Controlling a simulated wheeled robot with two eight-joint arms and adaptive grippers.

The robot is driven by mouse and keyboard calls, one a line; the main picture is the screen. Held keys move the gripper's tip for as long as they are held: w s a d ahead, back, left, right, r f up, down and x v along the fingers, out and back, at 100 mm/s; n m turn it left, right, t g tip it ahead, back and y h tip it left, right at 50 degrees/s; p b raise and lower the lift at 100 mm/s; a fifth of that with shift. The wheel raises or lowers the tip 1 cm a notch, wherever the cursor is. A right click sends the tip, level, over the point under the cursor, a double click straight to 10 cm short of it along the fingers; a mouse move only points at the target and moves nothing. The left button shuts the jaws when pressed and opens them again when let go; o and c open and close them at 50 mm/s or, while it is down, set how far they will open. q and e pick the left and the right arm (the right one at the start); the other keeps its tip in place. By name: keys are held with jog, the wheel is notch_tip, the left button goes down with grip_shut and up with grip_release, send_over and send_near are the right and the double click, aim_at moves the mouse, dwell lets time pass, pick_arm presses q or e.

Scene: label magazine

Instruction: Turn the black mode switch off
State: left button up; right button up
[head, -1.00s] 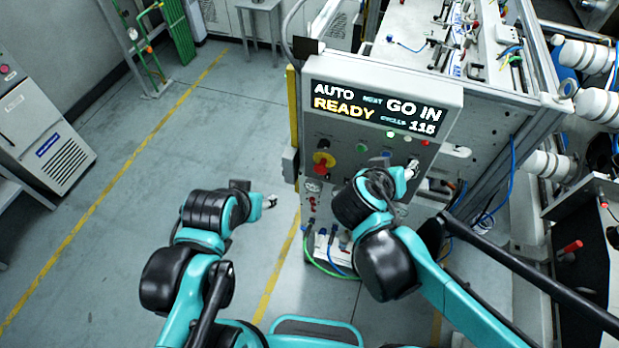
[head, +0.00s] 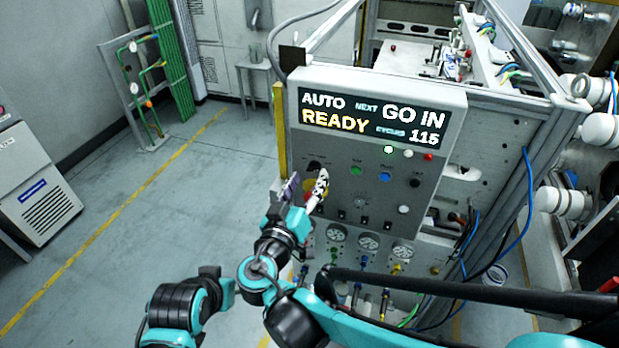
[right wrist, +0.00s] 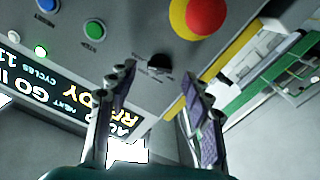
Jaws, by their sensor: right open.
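The black mode switch (head: 315,164) is a dark knob at the upper left of the grey control panel (head: 450,150), partly hard to make out behind my fingers. In the right wrist view the switch (right wrist: 159,64) shows just beyond and between the fingertips, apart from both. My right gripper (head: 307,180) is open and empty in front of the panel's left side; its spread fingers fill the right wrist view (right wrist: 158,80).
A red emergency stop with a yellow ring (right wrist: 200,17) sits close to the switch. Green (head: 356,170), blue (head: 385,176) and black (head: 415,183) buttons stand to the right. The display (head: 373,117) reads AUTO READY.

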aim_at(314, 168)
jog(key=shift+x, duration=1.1)
jog(key=c, duration=1.1)
jog(key=shift+c, duration=0.2)
